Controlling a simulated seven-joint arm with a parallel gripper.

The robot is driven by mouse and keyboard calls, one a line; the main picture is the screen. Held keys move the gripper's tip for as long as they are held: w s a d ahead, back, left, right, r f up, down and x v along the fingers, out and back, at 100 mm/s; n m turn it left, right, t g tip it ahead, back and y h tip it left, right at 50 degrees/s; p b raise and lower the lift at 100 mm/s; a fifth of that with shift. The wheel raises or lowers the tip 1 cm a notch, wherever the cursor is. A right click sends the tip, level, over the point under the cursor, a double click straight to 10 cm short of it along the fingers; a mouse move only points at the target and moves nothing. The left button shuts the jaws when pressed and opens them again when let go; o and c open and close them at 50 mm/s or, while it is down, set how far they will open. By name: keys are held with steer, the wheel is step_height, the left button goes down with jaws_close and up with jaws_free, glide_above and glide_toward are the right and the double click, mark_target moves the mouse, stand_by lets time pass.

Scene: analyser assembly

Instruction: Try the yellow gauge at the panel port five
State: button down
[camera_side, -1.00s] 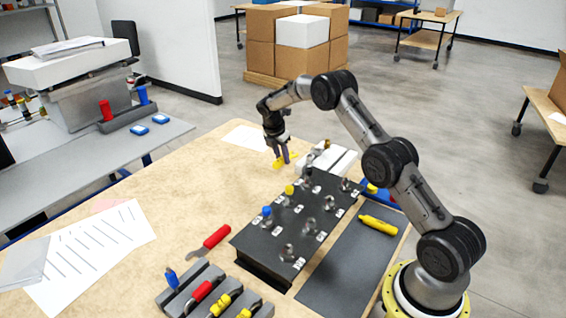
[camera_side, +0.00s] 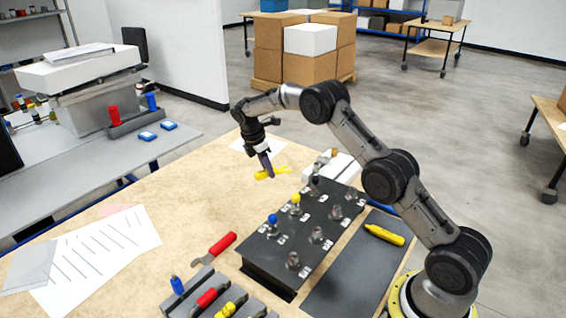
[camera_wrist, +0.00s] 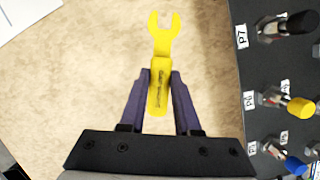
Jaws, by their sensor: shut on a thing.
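The yellow gauge (camera_wrist: 160,55) is flat with a forked open end. My gripper (camera_wrist: 160,85) is shut on its handle, and the fork points away from the gripper in the wrist view. In the side view, my gripper (camera_side: 267,170) holds the gauge (camera_side: 282,170) above the table, to the left of the panel's far end. The dark panel (camera_side: 262,262) carries two rows of metal ports. In the wrist view the panel (camera_wrist: 247,75) is on the right, apart from the gauge. Labels P7 and P6 are legible there; I cannot clearly read a P5 label.
Ports near the gauge have black (camera_wrist: 300,22), yellow (camera_wrist: 300,107) and blue (camera_wrist: 295,165) caps. A red-handled tool (camera_side: 222,244) lies left of the panel. A yellow tool (camera_side: 384,235) lies on the dark mat (camera_side: 345,280). A rack of handled tools stands in front.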

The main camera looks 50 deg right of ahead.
steer(key=s+a+r+m+g+y, duration=0.1)
steer(key=a+m, duration=0.3)
steer(key=a, duration=0.7)
steer(key=s+a+r+m+g+y, duration=0.1)
steer(key=s+a+r+m, duration=0.2)
steer(key=a, duration=0.8)
steer(key=r+m, duration=0.1)
steer(key=m, duration=0.1)
steer(key=shift+m, duration=0.3)
steer(key=shift+x, duration=2.2)
steer(key=shift+s+d+f, duration=0.15)
steer(key=shift+s, duration=0.25)
steer(key=shift+s+d+f, duration=0.1)
steer(key=shift+s+f, duration=0.05)
steer(key=shift+s, duration=0.25)
steer(key=shift+f, duration=0.1)
steer(key=shift+s+d, duration=0.25)
steer(key=shift+s, duration=0.4)
stand_by(0.4)
